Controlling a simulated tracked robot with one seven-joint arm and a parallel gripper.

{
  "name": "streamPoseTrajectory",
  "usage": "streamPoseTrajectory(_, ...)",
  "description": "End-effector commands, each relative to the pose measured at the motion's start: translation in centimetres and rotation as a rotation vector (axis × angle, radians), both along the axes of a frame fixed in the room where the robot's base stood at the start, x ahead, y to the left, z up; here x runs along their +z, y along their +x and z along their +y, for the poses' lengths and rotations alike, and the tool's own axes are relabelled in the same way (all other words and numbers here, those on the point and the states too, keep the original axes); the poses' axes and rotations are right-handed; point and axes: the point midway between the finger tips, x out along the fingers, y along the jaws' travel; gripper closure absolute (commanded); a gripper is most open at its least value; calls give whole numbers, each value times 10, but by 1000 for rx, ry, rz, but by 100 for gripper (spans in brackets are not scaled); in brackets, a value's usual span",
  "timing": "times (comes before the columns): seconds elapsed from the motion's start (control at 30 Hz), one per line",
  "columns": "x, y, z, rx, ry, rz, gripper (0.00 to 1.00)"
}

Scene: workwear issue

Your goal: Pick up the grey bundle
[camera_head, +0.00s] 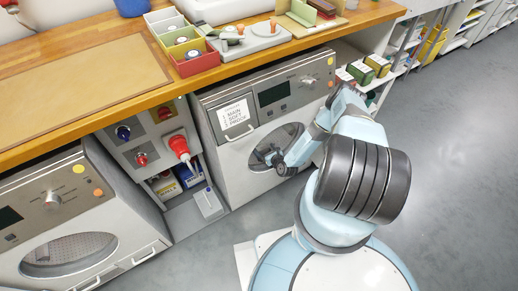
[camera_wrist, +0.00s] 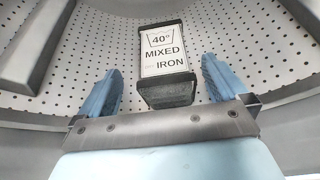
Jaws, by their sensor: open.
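In the wrist view a dark grey bundle (camera_wrist: 168,94) with a white label reading "40° MIXED IRON" lies inside a perforated metal drum (camera_wrist: 255,45). My gripper (camera_wrist: 161,66) is open, with one blue finger on each side of the bundle in the picture. Gaps show between both fingers and the bundle; I cannot tell how far beyond the tips it lies. In the head view my gripper (camera_head: 268,155) is at the round opening of the right-hand washing machine (camera_head: 235,180). The bundle is hidden in that view.
A wooden counter (camera_head: 140,75) runs above the machines, with a red bin (camera_head: 196,65) and other items on it. A second washing machine (camera_head: 100,225) stands at the left. A control panel with a red plug (camera_head: 180,147) sits between them. Grey floor is clear at right.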

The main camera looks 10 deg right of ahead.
Motion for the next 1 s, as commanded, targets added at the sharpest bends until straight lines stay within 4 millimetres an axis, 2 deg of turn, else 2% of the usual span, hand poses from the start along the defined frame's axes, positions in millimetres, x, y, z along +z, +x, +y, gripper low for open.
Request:
streamPoseTrajectory(0.27,-6,15,4,1,0,-1,0)
streamPoseTrajectory(0.6,-21,49,12,1,0,-1,0)
streamPoseTrajectory(0.9,-23,54,13,1,1,0,0)
streamPoseTrajectory(1.0,-23,54,13,1,1,0,8)
